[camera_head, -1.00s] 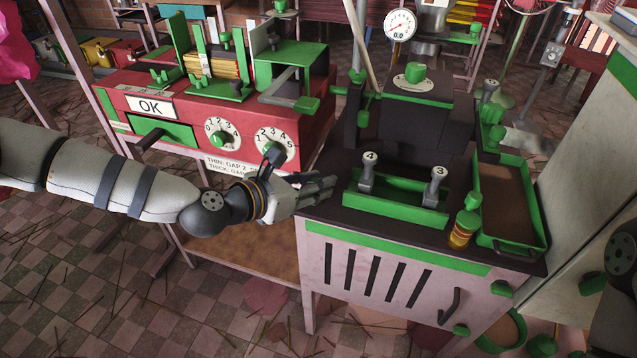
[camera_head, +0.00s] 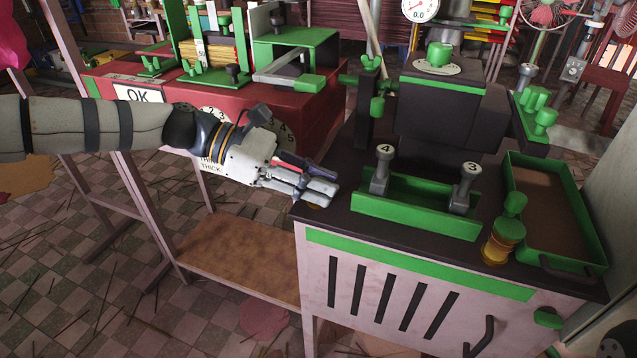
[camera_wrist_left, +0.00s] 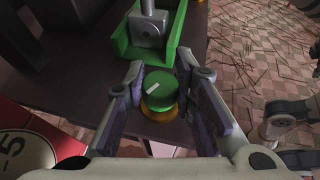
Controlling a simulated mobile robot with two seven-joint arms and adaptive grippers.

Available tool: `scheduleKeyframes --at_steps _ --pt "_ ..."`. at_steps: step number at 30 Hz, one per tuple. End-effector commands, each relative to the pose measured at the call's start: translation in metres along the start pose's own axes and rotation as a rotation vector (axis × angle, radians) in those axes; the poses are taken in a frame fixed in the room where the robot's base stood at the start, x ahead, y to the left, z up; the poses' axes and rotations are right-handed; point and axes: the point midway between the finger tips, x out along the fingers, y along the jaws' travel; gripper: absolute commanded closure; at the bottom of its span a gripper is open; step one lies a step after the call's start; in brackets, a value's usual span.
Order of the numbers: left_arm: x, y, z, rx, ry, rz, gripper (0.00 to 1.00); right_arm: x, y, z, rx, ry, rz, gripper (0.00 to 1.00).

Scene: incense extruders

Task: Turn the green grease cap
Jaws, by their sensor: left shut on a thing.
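The green grease cap (camera_wrist_left: 161,88) is a round green knob with a white mark on top, above a brass-coloured base (camera_wrist_left: 158,113). It sits near the left front corner of the dark machine top. My left gripper (camera_wrist_left: 168,78) has one finger on each side of the cap and is shut on it. In the head view my left gripper (camera_head: 322,194) is at that corner and hides the green cap. Only a sliver of brass shows below the fingers.
A green tray (camera_head: 418,220) with levers marked 4 and 3 stands just right of my left gripper. Further right are a green-topped amber bottle (camera_head: 503,240) and a brown-bottomed green tray (camera_head: 550,185).

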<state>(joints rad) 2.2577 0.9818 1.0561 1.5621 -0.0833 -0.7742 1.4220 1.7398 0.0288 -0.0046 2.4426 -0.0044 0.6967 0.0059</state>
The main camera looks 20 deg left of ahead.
Motion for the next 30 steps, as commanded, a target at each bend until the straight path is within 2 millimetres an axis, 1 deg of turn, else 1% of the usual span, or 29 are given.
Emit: scheduleKeyframes --at_steps 1,9,26,27,28,30 --pt "0.0004 0.0013 -0.0025 0.01 0.005 -0.019 1.0 0.0009 0.0 -0.0001 0.0 -0.001 0.0 1.0" --pt "0.0007 0.0003 -0.0024 0.045 0.005 -0.106 1.0 0.0022 0.0 -0.0001 0.0 -0.003 0.0 1.0" --pt "0.001 -0.0007 -0.0033 0.052 0.006 -0.131 1.0 0.0025 0.0 -0.0001 0.0 -0.004 0.0 1.0" --pt "0.0011 -0.0007 -0.0033 0.051 0.006 -0.131 0.69 0.0025 0.0 -0.0001 0.0 -0.004 0.0 1.0" --pt "0.0011 -0.0007 -0.0033 0.051 0.006 -0.131 0.67 0.0025 0.0 -0.0001 0.0 -0.004 0.0 1.0" --pt "0.001 -0.0007 -0.0027 0.052 0.005 -0.131 0.67 0.0025 0.0 -0.0001 0.0 -0.004 0.0 1.0"
